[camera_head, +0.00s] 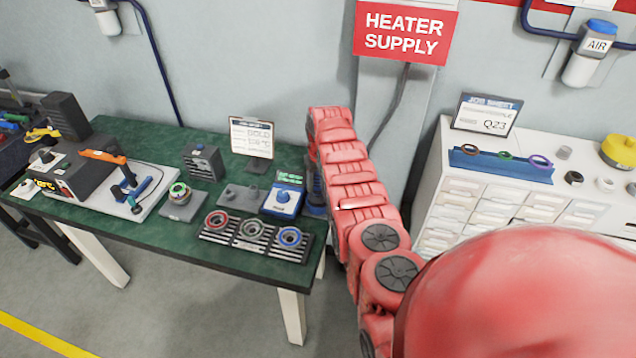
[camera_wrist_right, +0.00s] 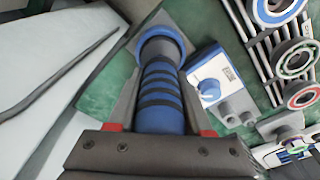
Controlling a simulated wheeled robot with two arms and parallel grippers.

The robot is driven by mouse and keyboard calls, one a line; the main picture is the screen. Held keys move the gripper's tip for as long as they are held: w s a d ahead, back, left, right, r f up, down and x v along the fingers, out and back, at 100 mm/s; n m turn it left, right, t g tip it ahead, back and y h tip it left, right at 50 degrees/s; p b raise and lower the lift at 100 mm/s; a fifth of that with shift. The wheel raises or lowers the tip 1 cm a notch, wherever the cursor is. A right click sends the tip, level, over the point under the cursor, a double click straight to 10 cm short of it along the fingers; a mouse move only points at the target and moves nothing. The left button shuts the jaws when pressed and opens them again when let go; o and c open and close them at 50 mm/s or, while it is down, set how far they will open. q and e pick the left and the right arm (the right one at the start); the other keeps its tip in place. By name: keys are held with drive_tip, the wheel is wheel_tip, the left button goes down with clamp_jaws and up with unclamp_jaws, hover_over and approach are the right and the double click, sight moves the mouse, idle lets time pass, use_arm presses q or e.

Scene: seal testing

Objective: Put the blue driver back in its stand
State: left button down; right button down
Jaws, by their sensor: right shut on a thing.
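The blue driver (camera_wrist_right: 160,98), a blue handle with black bands, is between the two fingers of my right gripper (camera_wrist_right: 161,78) in the right wrist view. My right gripper is shut on it. Its far end meets a round blue-rimmed stand (camera_wrist_right: 176,32) on the green table; I cannot tell whether it is seated in it or just above it. In the head view my right arm covers most of this spot, and a bit of blue (camera_head: 315,209) shows at the table's right end. My left gripper is not in view.
Left of the arm are a blue-and-white device (camera_head: 283,199) and a rack (camera_head: 211,238) with red, white and blue rings. A clipboard sign (camera_head: 251,137) stands behind. A white drawer cabinet (camera_head: 470,200) is to the right, across a gap.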

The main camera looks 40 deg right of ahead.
drive_tip(key=shift+f+b, duration=0.6)
drive_tip(key=shift+b, duration=0.1)
idle(1.1)
drive_tip(key=shift+c, duration=1.2)
unclamp_jaws()
drive_tip(key=shift+r+p, duration=0.45)
drive_tip(key=shift+r, duration=0.15)
wheel_tip(320, 180, up, 8)
drive_tip(key=shift+f+p, duration=0.1)
drive_tip(key=shift+p, duration=1.15)
